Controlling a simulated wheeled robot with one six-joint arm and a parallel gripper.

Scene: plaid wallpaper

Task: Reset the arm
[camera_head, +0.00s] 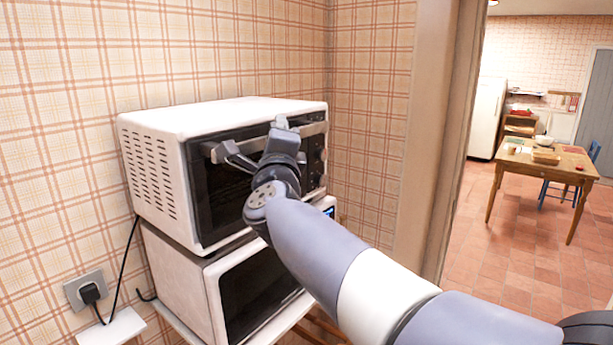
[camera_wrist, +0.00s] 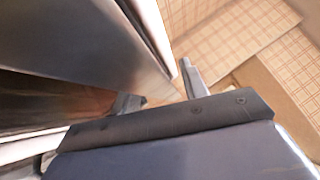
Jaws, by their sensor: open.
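My arm reaches from the lower right of the head view to the front of a white toaster oven (camera_head: 222,117). My gripper (camera_head: 253,139) is at the upper part of the oven's dark front, near its grey handle (camera_head: 311,130). Its two fingers are spread apart, and I see nothing held between them. The wrist view shows the gripper (camera_wrist: 157,88) with its fingers apart close to a large grey surface (camera_wrist: 85,45). I cannot tell whether the fingers touch the handle. My gripper and arm hide part of the oven front.
A second white appliance (camera_head: 183,284) stands under the oven on a small stand. A plugged socket (camera_head: 86,290) is on the plaid wall at left. A door frame (camera_head: 428,130) is right of the oven. Beyond it are a wooden table (camera_head: 520,160) and open tiled floor (camera_head: 490,258).

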